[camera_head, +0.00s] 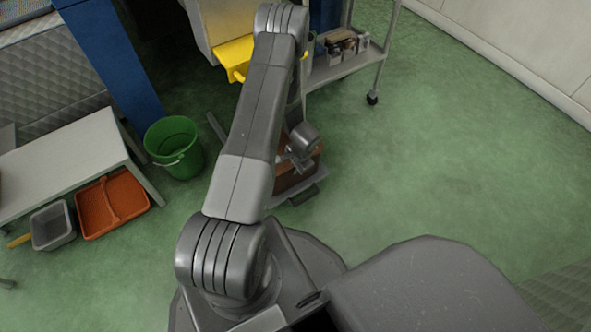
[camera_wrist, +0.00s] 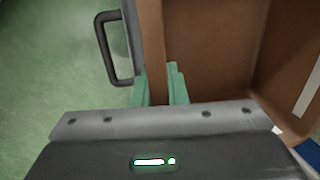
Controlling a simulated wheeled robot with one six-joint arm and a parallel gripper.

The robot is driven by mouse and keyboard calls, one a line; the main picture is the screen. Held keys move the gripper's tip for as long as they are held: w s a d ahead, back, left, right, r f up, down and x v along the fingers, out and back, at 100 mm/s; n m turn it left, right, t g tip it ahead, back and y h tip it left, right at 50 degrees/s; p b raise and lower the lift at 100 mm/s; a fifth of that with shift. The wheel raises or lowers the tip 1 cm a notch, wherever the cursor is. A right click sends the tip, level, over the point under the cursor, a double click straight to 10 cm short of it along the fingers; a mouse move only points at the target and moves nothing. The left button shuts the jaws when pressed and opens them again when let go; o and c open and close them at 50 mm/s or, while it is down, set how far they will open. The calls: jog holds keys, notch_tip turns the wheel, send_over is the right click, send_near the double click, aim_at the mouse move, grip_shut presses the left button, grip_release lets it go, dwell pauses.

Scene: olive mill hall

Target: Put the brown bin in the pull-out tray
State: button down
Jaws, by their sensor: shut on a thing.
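The brown bin (camera_head: 296,176) is partly hidden behind my arm in the head view. In the wrist view its near wall (camera_wrist: 153,35) stands between the green fingertips of my gripper (camera_wrist: 159,88), which is shut on that wall. The bin's open inside (camera_wrist: 205,60) lies to the right. A grey edge with a dark handle (camera_wrist: 108,50), seemingly the pull-out tray's front, is close outside that wall. The handle also shows below the bin in the head view (camera_head: 304,195). The bin appears within or just above the tray; whether its bottom rests there is hidden.
A green bucket (camera_head: 174,147) stands left of my arm. A white table (camera_head: 68,150) has an orange tub (camera_head: 112,203) and a grey tub (camera_head: 52,226) by it. A grey cart (camera_head: 345,62) stands behind. The green floor at right is clear.

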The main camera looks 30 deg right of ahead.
jog(key=shift+f, duration=0.3)
jog(key=c, duration=1.9)
grip_release()
jog(key=shift+f, duration=0.1)
jog(key=o, duration=0.4)
jog(key=shift+o, duration=0.2)
notch_tip(320, 180, up, 12)
jog(key=s+d+p, duration=0.1)
jog(key=s+p, duration=0.1)
jog(key=p, duration=0.2)
